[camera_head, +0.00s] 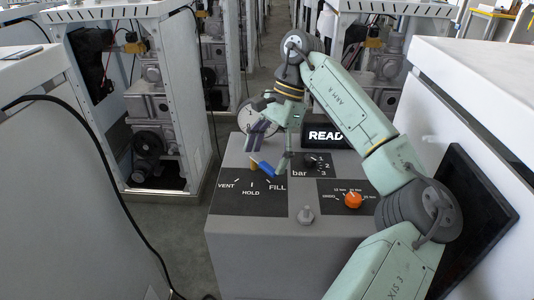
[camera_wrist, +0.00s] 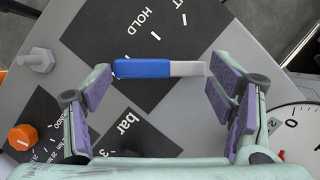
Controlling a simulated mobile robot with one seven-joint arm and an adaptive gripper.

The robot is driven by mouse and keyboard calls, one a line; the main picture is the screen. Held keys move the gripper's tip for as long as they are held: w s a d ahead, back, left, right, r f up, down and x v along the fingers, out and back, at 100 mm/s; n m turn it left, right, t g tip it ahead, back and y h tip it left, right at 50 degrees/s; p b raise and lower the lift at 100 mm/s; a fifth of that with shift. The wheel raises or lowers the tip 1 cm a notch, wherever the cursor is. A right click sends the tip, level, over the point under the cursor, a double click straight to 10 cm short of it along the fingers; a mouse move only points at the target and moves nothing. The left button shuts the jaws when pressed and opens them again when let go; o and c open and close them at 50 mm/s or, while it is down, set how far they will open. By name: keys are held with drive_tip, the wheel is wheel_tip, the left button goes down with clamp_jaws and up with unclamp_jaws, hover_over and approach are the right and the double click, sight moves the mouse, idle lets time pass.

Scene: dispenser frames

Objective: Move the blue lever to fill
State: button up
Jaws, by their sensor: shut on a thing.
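The blue lever (camera_head: 264,169) is on the black panel marked VENT, HOLD and FILL on top of the grey box. In the head view its blue end points down and right toward the FILL label (camera_head: 278,187). In the wrist view the lever (camera_wrist: 142,68) lies crosswise, blue end left, silver part right. My gripper (camera_head: 270,150) reaches down over the panel from behind the lever. The HOLD label (camera_wrist: 140,22) shows above; the FILL label is hidden there.
A black bar dial (camera_head: 312,161) and an orange knob (camera_head: 353,200) sit to the right on the box. A grey bolt (camera_head: 306,214) stands near the front. A round gauge (camera_head: 258,117) and a READ display (camera_head: 328,135) are behind. White cabinets flank both sides.

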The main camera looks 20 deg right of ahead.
drive_tip(key=o, duration=1.7)
drive_tip(key=shift+o, duration=0.2)
drive_tip(key=v, duration=1.2)
drive_tip(key=shift+f, duration=0.1)
